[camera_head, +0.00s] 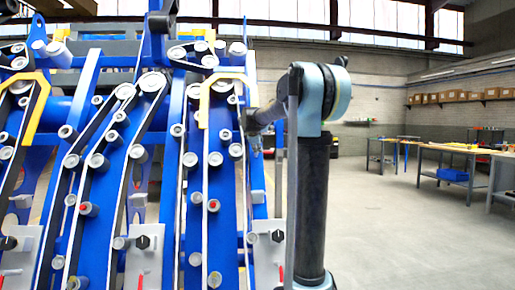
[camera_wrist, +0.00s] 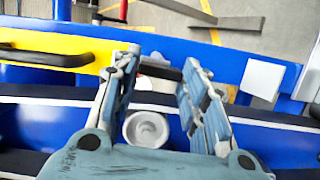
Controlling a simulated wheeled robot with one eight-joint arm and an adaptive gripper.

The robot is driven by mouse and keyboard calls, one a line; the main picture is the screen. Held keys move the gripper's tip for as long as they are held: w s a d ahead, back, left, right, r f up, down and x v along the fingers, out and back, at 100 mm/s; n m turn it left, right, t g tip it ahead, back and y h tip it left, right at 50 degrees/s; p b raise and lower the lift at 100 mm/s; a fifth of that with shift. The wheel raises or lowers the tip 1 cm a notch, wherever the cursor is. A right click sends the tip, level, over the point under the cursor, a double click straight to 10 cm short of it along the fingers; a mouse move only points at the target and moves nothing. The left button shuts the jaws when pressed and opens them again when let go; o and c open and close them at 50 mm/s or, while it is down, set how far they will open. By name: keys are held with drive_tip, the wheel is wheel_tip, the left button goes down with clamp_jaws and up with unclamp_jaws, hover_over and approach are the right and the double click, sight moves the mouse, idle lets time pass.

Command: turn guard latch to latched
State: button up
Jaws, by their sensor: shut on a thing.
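My gripper (camera_wrist: 160,68) has its two blue-grey fingers on either side of a short dark bar (camera_wrist: 161,71), which I take to be the guard latch. The bar lies at the right end of the yellow guard (camera_wrist: 75,58), and the fingers partly hide it. I cannot tell which way the latch is turned. In the head view, my gripper (camera_head: 255,122) is at the right edge of the blue chassis, beside the yellow guard (camera_head: 222,80); my arm partly covers it, and the latch cannot be made out there.
A black handle (camera_wrist: 45,56) is fixed on the yellow guard left of my fingers. A round grey roller (camera_wrist: 146,129) sits just below them. The blue chassis (camera_head: 90,180) with belts and rollers fills the left. Open floor (camera_head: 400,235) and workbenches (camera_head: 445,150) are at right.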

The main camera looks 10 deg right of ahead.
drive_tip(key=shift+s+f+n, duration=0.1)
drive_tip(key=shift+f+n, duration=0.05)
drive_tip(key=shift+n, duration=0.25)
drive_tip(key=o, duration=1.1)
drive_tip(key=shift+c, duration=0.2)
drive_tip(key=v, duration=1.2)
drive_tip(key=shift+f, duration=0.15)
